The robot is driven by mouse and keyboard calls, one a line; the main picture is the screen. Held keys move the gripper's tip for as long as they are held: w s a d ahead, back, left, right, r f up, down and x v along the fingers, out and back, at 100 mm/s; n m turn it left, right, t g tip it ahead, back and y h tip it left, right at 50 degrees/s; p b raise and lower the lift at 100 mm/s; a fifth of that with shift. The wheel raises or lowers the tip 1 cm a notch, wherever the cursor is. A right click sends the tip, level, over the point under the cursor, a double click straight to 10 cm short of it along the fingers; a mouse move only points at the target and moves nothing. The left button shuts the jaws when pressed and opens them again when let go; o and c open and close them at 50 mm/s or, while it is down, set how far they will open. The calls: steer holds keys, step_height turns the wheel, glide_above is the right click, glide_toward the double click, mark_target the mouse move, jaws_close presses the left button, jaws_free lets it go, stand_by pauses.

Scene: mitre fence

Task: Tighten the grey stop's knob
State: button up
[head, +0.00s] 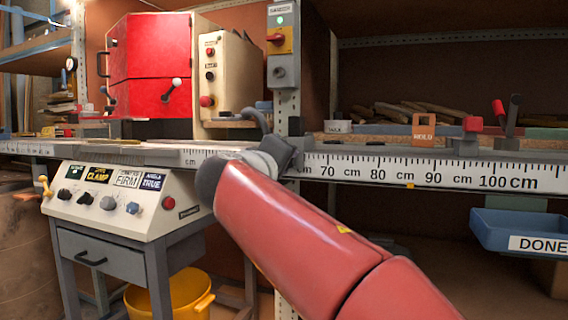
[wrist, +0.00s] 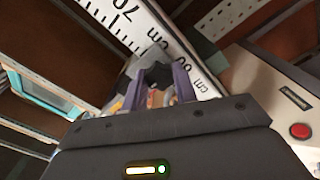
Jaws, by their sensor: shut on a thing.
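In the wrist view my gripper (wrist: 158,78) has its two purple fingers closed around a small dark grey piece (wrist: 155,58), which looks like the grey stop's knob. It lies against the white scale (wrist: 128,28), between its 70 mark and the neighbouring mark. The rest of the stop is mostly hidden by the fingers, and I cannot tell how tight the knob is.
A red-topped stop (head: 472,128) and an orange HOLD block (head: 424,131) stand along the fence at right. A control panel (head: 125,203) stands left of my arm, above a yellow bucket (head: 172,300). A blue DONE tray (head: 515,228) is at lower right.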

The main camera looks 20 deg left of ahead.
steer(key=shift+f, duration=0.1)
stand_by(0.3)
steer(key=o, duration=1)
steer(key=shift+c, duration=0.2)
steer(key=shift+s, duration=0.1)
steer(key=s, duration=0.7)
steer(key=shift+s+a, duration=0.3)
steer(key=shift+a, duration=0.05)
